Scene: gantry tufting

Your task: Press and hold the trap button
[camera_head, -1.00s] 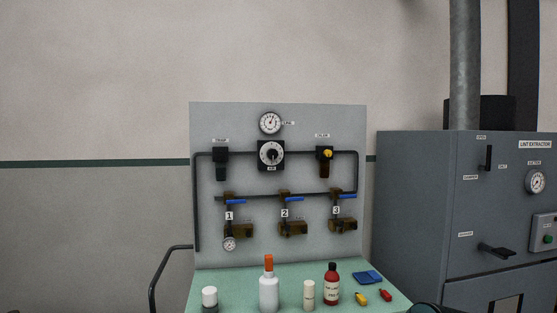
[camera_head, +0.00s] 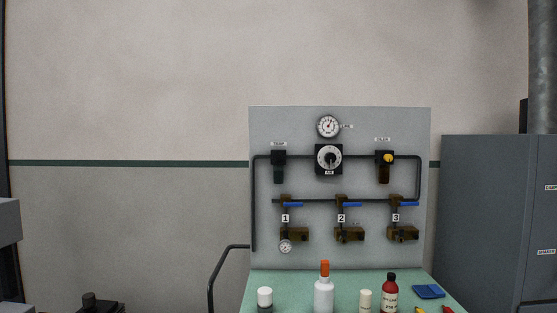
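The trap (camera_head: 279,165) is a dark block with a cylinder hanging below it, at the upper left of the grey panel (camera_head: 355,118), under a small label. A separate button on it is too small to make out. To its right on the same dark pipe are a round white dial (camera_head: 329,158) and a dark unit with a yellow knob (camera_head: 386,164). Neither of my grippers is in the camera_head view.
A green-topped cart (camera_head: 285,283) stands before the panel, holding a white bottle with an orange cap (camera_head: 324,293), a red bottle (camera_head: 389,294), small white containers and a blue cloth (camera_head: 428,291). A grey cabinet (camera_head: 482,220) stands at right. A curved handle (camera_head: 213,280) juts left.

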